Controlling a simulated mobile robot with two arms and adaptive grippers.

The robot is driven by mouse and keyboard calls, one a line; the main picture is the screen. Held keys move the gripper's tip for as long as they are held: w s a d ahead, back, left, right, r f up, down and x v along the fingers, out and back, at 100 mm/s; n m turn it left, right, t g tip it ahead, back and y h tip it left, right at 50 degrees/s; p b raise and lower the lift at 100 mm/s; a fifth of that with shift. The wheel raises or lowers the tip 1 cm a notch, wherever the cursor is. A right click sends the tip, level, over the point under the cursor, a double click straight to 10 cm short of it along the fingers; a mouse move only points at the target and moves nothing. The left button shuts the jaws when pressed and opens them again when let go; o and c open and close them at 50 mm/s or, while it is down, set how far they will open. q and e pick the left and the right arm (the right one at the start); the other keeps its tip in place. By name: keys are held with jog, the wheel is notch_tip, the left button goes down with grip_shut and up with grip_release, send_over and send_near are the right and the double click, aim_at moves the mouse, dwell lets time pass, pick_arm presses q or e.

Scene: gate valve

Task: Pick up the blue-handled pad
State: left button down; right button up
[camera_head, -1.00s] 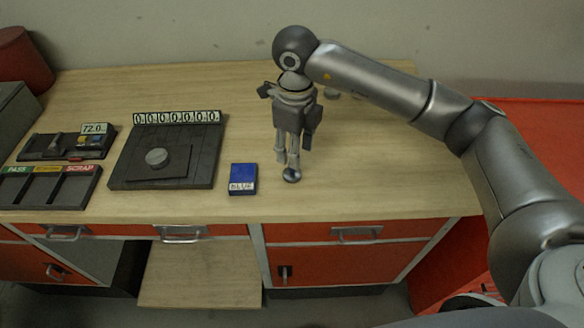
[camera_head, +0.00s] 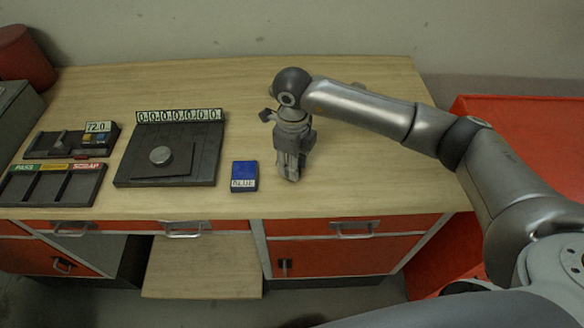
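A small dark block with a blue top and a pale label (camera_head: 244,177) lies on the table near its front edge. I cannot make out a separate blue-handled pad. My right gripper (camera_head: 291,175) points down close to the tabletop, a short way right of the blue block and apart from it. Its fingers look close together, but their gap does not show clearly. The round grey knob-like thing seen under it earlier is now hidden by the fingers or between them. My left gripper is not in view.
A dark plate with a round metal disc (camera_head: 161,155) and a counter display (camera_head: 179,115) sits left of the blue block. A sorting tray (camera_head: 53,187) and a gauge reading 72.0 (camera_head: 98,127) stand farther left. The wooden table (camera_head: 370,185) is clear at the right front.

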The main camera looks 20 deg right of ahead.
grip_shut()
jog(key=shift+r, duration=0.1)
